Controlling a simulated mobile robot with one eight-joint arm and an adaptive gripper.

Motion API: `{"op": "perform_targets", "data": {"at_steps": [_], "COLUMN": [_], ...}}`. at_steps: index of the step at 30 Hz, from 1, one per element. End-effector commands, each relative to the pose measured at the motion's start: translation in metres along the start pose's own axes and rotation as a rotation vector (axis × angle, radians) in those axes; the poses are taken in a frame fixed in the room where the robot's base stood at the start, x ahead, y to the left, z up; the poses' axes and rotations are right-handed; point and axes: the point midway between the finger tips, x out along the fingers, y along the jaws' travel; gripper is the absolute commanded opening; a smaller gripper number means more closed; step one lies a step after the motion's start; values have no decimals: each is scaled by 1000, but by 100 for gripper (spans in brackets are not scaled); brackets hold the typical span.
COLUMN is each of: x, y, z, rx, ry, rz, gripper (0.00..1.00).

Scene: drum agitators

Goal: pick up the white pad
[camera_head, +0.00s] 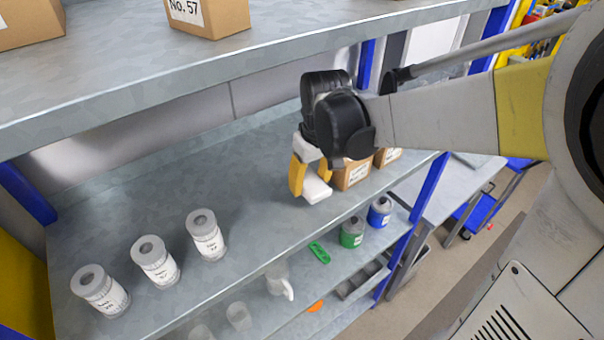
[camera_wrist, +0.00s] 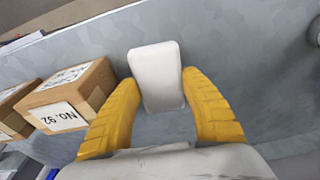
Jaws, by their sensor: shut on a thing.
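The white pad (camera_wrist: 157,75) is a pale block with rounded corners, seen between the two yellow fingers of my gripper (camera_wrist: 165,108) in the wrist view. The fingers are shut on it. In the head view the white pad (camera_head: 316,188) shows at the fingertips of my gripper (camera_head: 306,178), over the middle metal shelf. I cannot tell whether the pad touches the shelf or is just above it. The dark wrist and the fingers hide part of the pad in the head view.
Cardboard boxes (camera_head: 352,174) stand right beside my gripper; one is labelled No. 92 in the wrist view (camera_wrist: 70,95). Several white labelled rolls (camera_head: 154,262) stand at the left of the shelf (camera_head: 252,222). An upper shelf (camera_head: 120,72) hangs above. Green (camera_head: 352,233) and blue (camera_head: 380,211) containers stand lower.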

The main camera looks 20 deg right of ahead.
Motion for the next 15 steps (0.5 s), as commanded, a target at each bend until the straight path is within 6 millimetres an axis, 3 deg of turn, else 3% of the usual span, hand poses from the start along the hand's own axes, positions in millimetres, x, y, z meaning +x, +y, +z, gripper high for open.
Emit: {"op": "perform_targets", "data": {"at_steps": [2, 5, 15], "x": [-11, -14, -27], "y": [0, 2, 8], "z": [-1, 18, 107], "rx": [0, 3, 5], "ry": [0, 0, 0], "rz": [0, 0, 1], "gripper": [34, 34, 34]}}
